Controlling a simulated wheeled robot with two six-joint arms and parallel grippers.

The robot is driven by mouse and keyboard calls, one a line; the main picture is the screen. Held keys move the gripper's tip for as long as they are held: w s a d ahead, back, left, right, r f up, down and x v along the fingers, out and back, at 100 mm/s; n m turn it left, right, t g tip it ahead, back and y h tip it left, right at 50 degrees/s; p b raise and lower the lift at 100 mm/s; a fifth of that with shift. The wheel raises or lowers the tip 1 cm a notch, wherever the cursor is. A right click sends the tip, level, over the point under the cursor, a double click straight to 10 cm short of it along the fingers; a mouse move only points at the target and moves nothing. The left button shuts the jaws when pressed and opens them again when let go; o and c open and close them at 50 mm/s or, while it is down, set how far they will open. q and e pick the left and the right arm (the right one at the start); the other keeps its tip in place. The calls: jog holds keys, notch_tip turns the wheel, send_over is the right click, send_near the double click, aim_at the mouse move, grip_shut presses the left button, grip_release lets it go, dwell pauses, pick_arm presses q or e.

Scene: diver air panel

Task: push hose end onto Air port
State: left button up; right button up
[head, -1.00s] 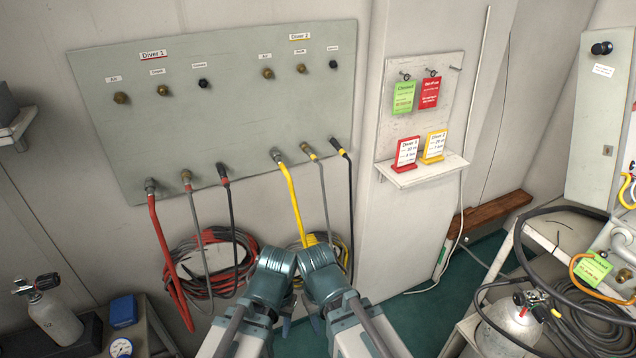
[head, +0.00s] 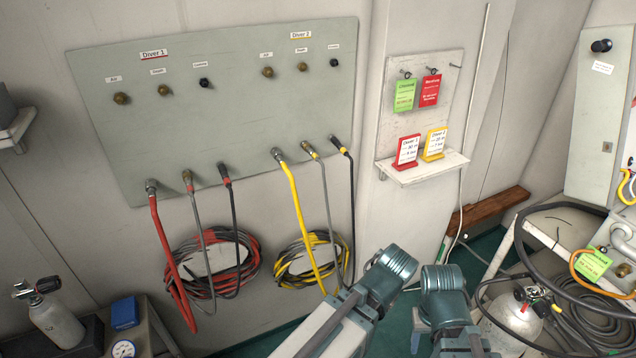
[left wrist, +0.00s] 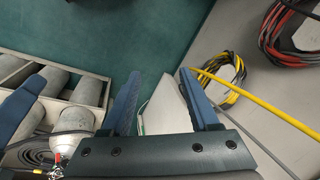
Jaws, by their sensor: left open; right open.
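A grey-green panel (head: 230,125) on the wall bears a Diver 1 group and a Diver 2 group of ports. The brass Diver 1 Air port (head: 121,98) and Diver 2 Air port (head: 267,72) are bare. The red hose end (head: 151,187) and the yellow hose end (head: 278,154) sit at the panel's lower edge, their hoses hanging down. The yellow hose also shows in the left wrist view (left wrist: 255,98). My left gripper (left wrist: 160,108) is open and empty, over the floor. My right gripper (head: 420,325) is low in the head view, away from the hoses; its fingers are mostly hidden.
Coiled hoses hang below the panel, red and black (head: 246,268) and yellow and black (head: 285,268). A small white shelf (head: 425,171) holds a red and a yellow card stand. Tags hang above. A cylinder (head: 508,322) and cables crowd the lower right.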

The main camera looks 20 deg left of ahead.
pick_arm(q)
jog(key=w+a+r+n+t+y, duration=0.25)
jog(key=w+a+r+n, duration=0.2)
jog(key=a, duration=0.25)
jog(key=w+a+r+n+t+y, duration=0.2)
jog(key=w+a+r+n+y, duration=0.1)
jog(key=w+a, duration=0.3)
jog(key=n+t+y+p, duration=0.2)
jog(key=n+t+y, duration=0.2)
jog(key=t+y, duration=0.1)
send_near(286, 166)
jog(key=shift+h, duration=0.25)
jog(key=b+x, duration=0.2)
jog(key=x, duration=1)
jog(key=shift+s+a+r, duration=0.1)
jog(key=shift+r, duration=0.05)
grip_shut()
